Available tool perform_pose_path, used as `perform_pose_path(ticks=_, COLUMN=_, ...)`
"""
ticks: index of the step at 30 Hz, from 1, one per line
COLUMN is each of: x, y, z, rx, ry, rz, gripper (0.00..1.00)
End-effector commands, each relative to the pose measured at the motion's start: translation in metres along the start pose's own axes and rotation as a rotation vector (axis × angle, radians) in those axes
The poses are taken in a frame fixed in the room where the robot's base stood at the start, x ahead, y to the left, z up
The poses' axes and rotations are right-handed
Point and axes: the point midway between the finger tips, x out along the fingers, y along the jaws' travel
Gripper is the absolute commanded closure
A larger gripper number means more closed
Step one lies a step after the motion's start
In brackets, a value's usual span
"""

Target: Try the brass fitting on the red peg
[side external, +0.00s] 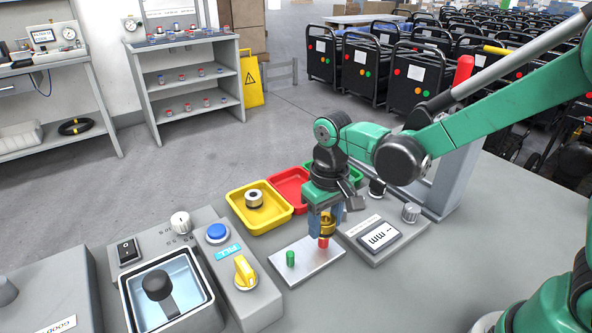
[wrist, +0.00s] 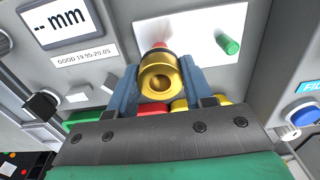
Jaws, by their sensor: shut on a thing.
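The brass fitting (side external: 328,224) is held between the blue fingers of my gripper (side external: 326,222). In the wrist view the fitting (wrist: 160,80) shows its round opening between the fingertips (wrist: 160,84). The red peg (side external: 323,242) stands on the pale plate (side external: 310,268), directly below the fitting in the side view. A bit of the red peg (wrist: 159,45) shows past the fitting's edge in the wrist view. I cannot tell whether the peg's top touches or enters the fitting. The green peg (side external: 290,258) stands bare on the same plate, and shows in the wrist view (wrist: 228,43).
A gauge with a display (side external: 380,237) reading dashes and "mm" is right of the plate. A control box with a yellow knob (side external: 245,272) and blue button (side external: 217,233) is left. A yellow tray (side external: 240,211) holds a metal ring; red (side external: 284,184) and green trays (side external: 317,166) stand behind.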

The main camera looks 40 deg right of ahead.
Motion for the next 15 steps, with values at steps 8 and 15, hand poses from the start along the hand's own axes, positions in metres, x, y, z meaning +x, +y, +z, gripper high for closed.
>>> perform_pose_path(ticks=8, x=0.0014, y=-0.0001, z=-0.0001, rx=0.000, ry=0.000, rz=0.000, gripper=1.00)
perform_pose_path(ticks=15, x=0.0085, y=-0.0001, z=-0.0003, rx=0.000, ry=0.000, rz=0.000, gripper=1.00)
